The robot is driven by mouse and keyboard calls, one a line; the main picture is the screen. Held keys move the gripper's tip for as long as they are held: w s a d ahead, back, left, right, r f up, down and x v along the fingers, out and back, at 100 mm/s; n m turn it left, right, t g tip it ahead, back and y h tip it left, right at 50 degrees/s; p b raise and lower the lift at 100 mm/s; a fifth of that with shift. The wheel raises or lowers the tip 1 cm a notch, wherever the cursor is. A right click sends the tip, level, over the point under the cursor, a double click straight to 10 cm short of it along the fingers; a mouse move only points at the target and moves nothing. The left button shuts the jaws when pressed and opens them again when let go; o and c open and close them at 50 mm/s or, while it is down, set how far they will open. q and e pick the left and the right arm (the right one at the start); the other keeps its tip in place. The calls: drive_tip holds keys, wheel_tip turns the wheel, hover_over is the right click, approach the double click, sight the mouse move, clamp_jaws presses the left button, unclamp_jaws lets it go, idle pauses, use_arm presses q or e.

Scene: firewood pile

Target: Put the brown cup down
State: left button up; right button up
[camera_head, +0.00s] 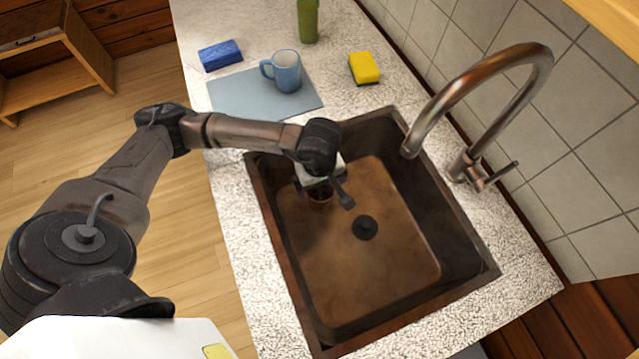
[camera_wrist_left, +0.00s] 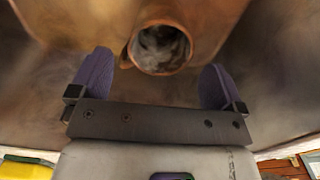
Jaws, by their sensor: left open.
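The brown cup (camera_head: 320,199) is in the sink basin, near its left side, partly hidden under my left gripper (camera_head: 326,190). In the left wrist view the cup (camera_wrist_left: 161,48) shows its round open mouth, with a handle at its left side. There my left gripper (camera_wrist_left: 156,82) has its two purple-padded fingers spread wide, with the cup's mouth beyond and between the fingertips. I see no finger touching the cup. Its base is hidden, so I cannot tell for sure how it rests on the basin floor. My right gripper is not in view.
The brown sink (camera_head: 390,290) has a dark drain (camera_head: 365,227) and high walls around the gripper. A faucet (camera_head: 480,85) arches over its right side. A blue cup (camera_head: 287,72) on a grey mat (camera_head: 235,97), a blue sponge (camera_head: 220,55), a yellow sponge (camera_head: 364,68) and a green bottle (camera_head: 308,22) stand behind.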

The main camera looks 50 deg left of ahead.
use_arm(q)
wheel_tip(320, 180, up, 9)
drive_tip(key=p, duration=0.1)
drive_tip(key=shift+f, duration=0.1)
drive_tip(key=shift+c, duration=0.4)
idle(1.2)
